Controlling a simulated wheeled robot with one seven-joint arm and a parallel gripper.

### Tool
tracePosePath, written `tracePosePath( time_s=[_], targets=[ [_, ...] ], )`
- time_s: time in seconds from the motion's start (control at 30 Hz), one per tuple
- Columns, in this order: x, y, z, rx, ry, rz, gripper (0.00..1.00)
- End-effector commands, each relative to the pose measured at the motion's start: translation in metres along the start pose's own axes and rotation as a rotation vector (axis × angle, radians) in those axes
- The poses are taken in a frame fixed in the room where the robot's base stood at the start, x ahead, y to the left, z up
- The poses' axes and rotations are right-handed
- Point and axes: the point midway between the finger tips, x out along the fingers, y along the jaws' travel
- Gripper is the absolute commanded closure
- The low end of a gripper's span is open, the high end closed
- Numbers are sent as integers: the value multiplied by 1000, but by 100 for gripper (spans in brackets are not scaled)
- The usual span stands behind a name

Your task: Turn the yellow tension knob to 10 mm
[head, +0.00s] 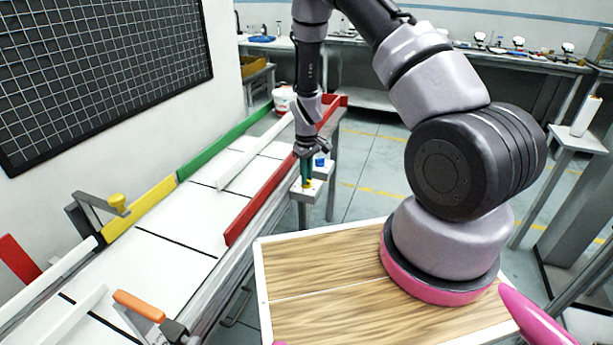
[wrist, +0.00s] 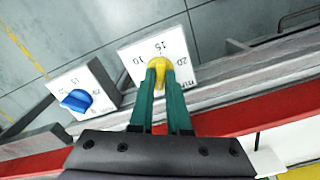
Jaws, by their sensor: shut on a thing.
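The yellow tension knob (wrist: 159,66) sits on a white dial plate (wrist: 180,50) with marks 10, 15, 20 and mm in the wrist view. My gripper (wrist: 160,76) has its two green fingers shut on the knob, one on each side. The 15 mark stands just above the knob, the 10 mark to its upper left. The knob appears to point near 15, but the fingers partly cover it. In the head view my gripper (head: 307,178) reaches down to this dial beside the conveyor rail.
A blue knob (wrist: 76,101) on its own white dial plate stands just left of the yellow one. A red guide rail (wrist: 250,112) runs close to the fingers. Another yellow knob (head: 118,202) sits on a bracket across the conveyor (head: 180,235).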

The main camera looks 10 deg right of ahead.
Motion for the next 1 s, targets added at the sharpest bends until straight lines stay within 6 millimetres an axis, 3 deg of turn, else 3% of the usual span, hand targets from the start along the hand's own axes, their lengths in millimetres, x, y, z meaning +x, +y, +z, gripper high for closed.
tracePosePath(
  time_s=[0.37,1.0],
  targets=[
    [0,0,0,156,0,0,100],
    [0,0,0,749,1,0,100]
  ],
)
